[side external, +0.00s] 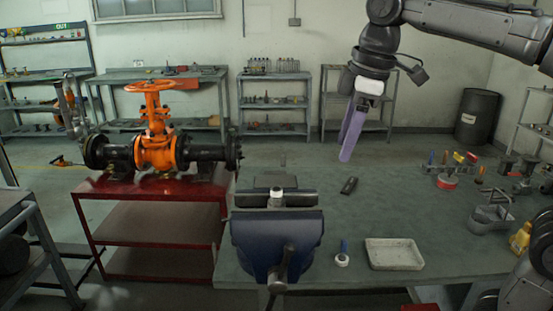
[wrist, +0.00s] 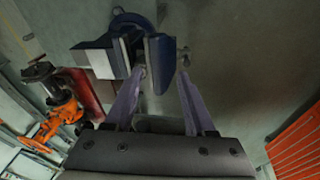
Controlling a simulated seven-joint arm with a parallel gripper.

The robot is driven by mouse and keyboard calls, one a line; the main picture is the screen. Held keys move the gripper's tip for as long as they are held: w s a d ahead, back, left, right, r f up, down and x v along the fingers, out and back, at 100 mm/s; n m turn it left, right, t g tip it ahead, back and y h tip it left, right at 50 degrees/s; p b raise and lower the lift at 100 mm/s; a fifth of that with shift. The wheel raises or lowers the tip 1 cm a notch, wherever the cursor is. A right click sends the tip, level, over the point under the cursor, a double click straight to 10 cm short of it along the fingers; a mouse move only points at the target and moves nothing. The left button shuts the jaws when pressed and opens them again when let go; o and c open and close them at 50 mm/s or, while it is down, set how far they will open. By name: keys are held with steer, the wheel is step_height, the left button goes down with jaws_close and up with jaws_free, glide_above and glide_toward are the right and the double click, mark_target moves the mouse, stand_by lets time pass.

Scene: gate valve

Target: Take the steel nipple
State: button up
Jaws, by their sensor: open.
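A small grey cylinder with a white band, which looks like the steel nipple (side external: 277,197), stands upright at the jaws of the blue bench vise (side external: 262,238) in the side view. I cannot tell how far the jaws grip it. My gripper (side external: 346,155) hangs above the bench, up and to the right of the vise, with its purple fingers pointing down. In the wrist view, my gripper (wrist: 162,72) has its fingers apart with nothing between them. The vise (wrist: 158,62) shows beyond the fingertips there, and I cannot make out the nipple.
The grey bench (side external: 390,215) holds a dark block (side external: 349,185), a blue-handled item with a white ring (side external: 342,257) and a pale tray (side external: 394,254). Tools and fittings crowd its right side. An orange gate valve (side external: 156,145) stands on a red table (side external: 150,190) at left.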

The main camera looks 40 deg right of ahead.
steer(key=w+a+f+n+g, duration=0.1)
steer(key=w+f, duration=0.1)
steer(key=w, duration=0.8)
steer(key=g, duration=0.2)
glide_above(277, 189)
step_height(277, 189, down, 6)
steer(key=shift+w+f, duration=0.1)
steer(key=shift+f, duration=3.65)
jaws_close()
